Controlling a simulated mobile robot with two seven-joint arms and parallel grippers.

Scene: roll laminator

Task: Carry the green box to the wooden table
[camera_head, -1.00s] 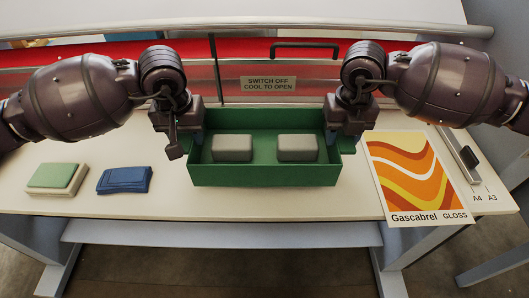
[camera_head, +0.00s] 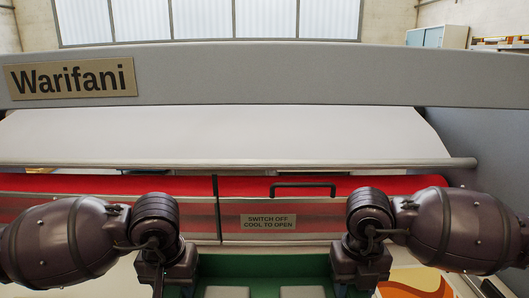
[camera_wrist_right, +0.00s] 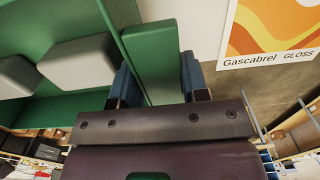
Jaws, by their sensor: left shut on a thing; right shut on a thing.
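The green box (camera_head: 265,266) shows only by its back part at the bottom of the head view, between my two grippers. It holds two grey blocks (camera_head: 302,292), which also show in the right wrist view (camera_wrist_right: 80,62). My right gripper (camera_wrist_right: 157,80) is shut on the box's side wall, with a blue finger on each side. My left gripper (camera_head: 178,290) is shut on the opposite wall, its fingertips cut off by the picture edge. I cannot tell whether the box touches the surface below. No wooden table can be made out.
The laminator (camera_head: 230,135) stands right behind the box, with a red band, a dark handle (camera_head: 303,186) and a sign (camera_head: 268,222). An orange-patterned poster (camera_wrist_right: 270,30) lies on the pale worktop (camera_wrist_right: 205,28) beside the box. Floor shows past the worktop's edge.

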